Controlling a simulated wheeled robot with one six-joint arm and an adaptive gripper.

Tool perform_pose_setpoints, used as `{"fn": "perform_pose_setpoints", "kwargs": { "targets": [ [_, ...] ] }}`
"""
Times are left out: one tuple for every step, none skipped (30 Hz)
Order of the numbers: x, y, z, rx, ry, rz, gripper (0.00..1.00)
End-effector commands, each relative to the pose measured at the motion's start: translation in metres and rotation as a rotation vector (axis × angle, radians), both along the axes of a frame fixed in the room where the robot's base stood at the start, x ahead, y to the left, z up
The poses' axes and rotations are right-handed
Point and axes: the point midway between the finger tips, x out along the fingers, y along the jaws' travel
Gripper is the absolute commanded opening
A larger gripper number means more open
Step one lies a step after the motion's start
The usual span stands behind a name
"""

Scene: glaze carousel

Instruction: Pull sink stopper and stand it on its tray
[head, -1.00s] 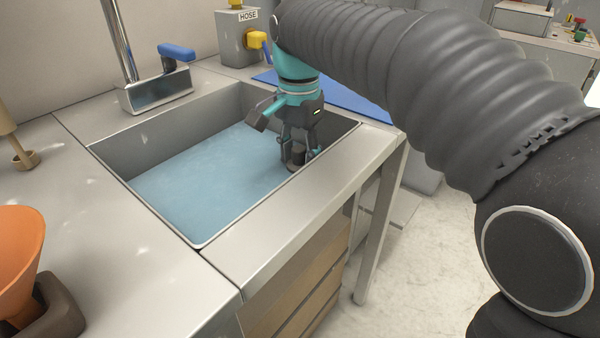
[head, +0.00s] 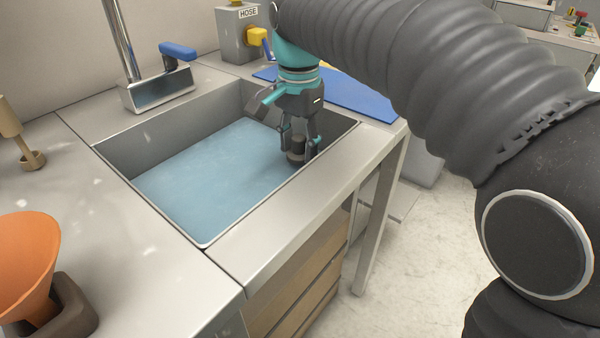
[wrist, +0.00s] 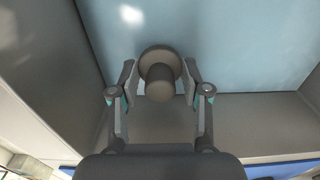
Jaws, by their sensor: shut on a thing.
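The dark grey-brown stopper (head: 297,153) is at the right side of the sink (head: 225,235), low over the blue water. My gripper (head: 299,148) points down into the sink and is shut on the stopper. In the wrist view the stopper (wrist: 160,82) shows a round knob and a wider disc, between my two fingers (wrist: 160,76). I cannot tell how far its underside is from the water or the sink floor. I cannot make out a tray for the stopper with certainty; a flat blue sheet (head: 350,97) lies on the counter behind the sink.
A tap with a blue lever (head: 177,50) stands at the sink's back left. A grey box labelled HOSE (head: 238,38) with a yellow valve is behind. An orange funnel (head: 25,262) sits in a dark holder at front left. The sink walls stand close around my gripper.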

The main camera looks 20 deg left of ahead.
Motion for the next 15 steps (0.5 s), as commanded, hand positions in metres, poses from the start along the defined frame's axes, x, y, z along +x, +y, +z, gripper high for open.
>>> {"fn": "perform_pose_setpoints", "kwargs": {
  "targets": [
    [0.0,0.0,0.004,0.0,0.0,0.0,0.0],
    [0.0,0.0,0.006,0.0,0.0,0.0,0.0],
    [0.0,0.0,0.008,0.0,0.0,0.0,0.0],
    [0.0,0.0,0.009,0.0,0.0,0.0,0.0],
    [0.0,0.0,0.01,0.0,0.0,0.0,0.0],
    [0.0,0.0,0.012,0.0,0.0,0.0,0.0],
    [0.0,0.0,0.013,0.0,0.0,0.0,0.0],
    [0.0,0.0,0.015,0.0,0.0,0.0,0.0],
    [0.0,0.0,0.016,0.0,0.0,0.0,0.0],
    [0.0,0.0,0.018,0.0,0.0,0.0,0.0],
    [0.0,0.0,0.019,0.0,0.0,0.0,0.0],
    [0.0,0.0,0.021,0.0,0.0,0.0,0.0],
    [0.0,0.0,0.022,0.0,0.0,0.0,0.0],
    [0.0,0.0,0.023,0.0,0.0,0.0,0.0],
    [0.0,0.0,0.025,0.0,0.0,0.0,0.0]
  ]
}}
